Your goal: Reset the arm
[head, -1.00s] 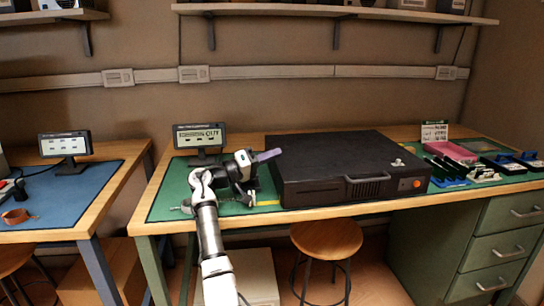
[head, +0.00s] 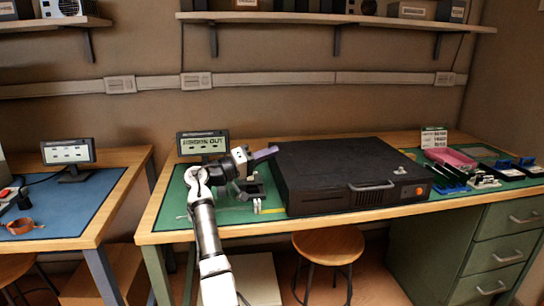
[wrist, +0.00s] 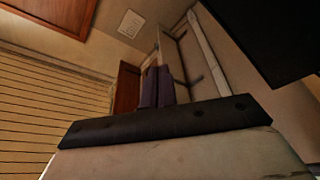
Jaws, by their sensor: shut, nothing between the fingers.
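My arm reaches up from the bottom of the head view and bends at the elbow over the green mat (head: 165,207). My gripper (head: 265,153) is raised above the bench, pointing right and slightly up, near the left back corner of the black case (head: 345,167). Its purple fingers are together with nothing visible between them. The wrist view shows the purple fingers (wrist: 157,87) side by side, pointing up toward the walls and ceiling.
A small display (head: 202,143) stands behind the arm. A black stand-like item (head: 250,188) and a small white piece (head: 257,206) are below the gripper. Trays and parts (head: 485,172) lie right of the case. A stool (head: 328,245) stands in front; a shelf (head: 340,20) hangs above.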

